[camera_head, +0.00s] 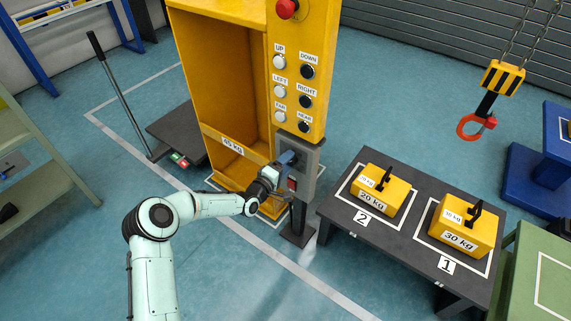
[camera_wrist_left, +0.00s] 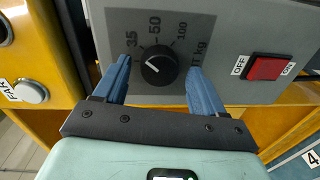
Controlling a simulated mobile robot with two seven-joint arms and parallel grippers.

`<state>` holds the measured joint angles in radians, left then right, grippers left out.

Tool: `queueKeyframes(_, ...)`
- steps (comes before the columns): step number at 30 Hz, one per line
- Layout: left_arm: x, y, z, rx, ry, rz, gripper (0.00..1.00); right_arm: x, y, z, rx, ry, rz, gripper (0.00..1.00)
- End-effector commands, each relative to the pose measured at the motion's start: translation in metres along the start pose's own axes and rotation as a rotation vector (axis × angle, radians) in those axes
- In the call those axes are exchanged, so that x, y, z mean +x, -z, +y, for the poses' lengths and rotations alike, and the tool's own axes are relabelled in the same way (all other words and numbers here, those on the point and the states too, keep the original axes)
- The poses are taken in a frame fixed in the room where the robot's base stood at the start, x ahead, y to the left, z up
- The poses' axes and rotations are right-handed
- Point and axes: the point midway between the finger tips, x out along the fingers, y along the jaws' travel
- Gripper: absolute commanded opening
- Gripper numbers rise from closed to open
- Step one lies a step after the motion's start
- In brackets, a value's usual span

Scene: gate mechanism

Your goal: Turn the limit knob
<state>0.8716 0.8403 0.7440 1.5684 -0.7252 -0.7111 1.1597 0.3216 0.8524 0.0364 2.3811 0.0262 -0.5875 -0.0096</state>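The limit knob (camera_wrist_left: 154,66) is a round black knob with a white pointer on a dark plate marked 35, 50, 100 and kg in the left wrist view. Its pointer aims toward the upper left, near the 35 side. My left gripper (camera_wrist_left: 159,80) is open, with one blue finger on each side of the knob and a visible gap to it. In the head view, my left gripper (camera_head: 284,170) is at the grey control box (camera_head: 304,160) on its post; the knob is hidden there. My right gripper is not in view.
A red switch (camera_wrist_left: 266,67) marked OFF sits right of the knob. A dark table (camera_head: 408,237) with two yellow weights is to the right. A red hook (camera_head: 474,125) hangs at the upper right.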

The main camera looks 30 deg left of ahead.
Motion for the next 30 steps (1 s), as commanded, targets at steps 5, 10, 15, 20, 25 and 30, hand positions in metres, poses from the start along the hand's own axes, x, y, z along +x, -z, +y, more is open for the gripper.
queueKeyframes(5, 0.000, 0.001, 0.001, 0.001, -0.002, 0.001, 0.70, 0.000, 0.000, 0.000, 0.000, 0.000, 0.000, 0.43)
queueKeyframes(10, -0.013, 0.002, 0.001, 0.001, 0.000, 0.002, 0.70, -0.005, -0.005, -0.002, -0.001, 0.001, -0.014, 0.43)
queueKeyframes(15, -0.047, 0.002, 0.003, 0.000, 0.002, 0.003, 0.70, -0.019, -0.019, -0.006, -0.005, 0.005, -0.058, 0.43)
queueKeyframes(20, -0.084, 0.001, 0.003, 0.000, 0.002, 0.002, 0.70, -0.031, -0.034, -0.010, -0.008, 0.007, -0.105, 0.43)
queueKeyframes(25, -0.115, 0.001, 0.002, 0.000, 0.001, 0.002, 0.70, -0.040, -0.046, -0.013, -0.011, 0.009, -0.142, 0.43)
queueKeyframes(30, -0.131, 0.000, 0.001, 0.001, -0.001, 0.001, 0.70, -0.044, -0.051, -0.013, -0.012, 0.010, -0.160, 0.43)
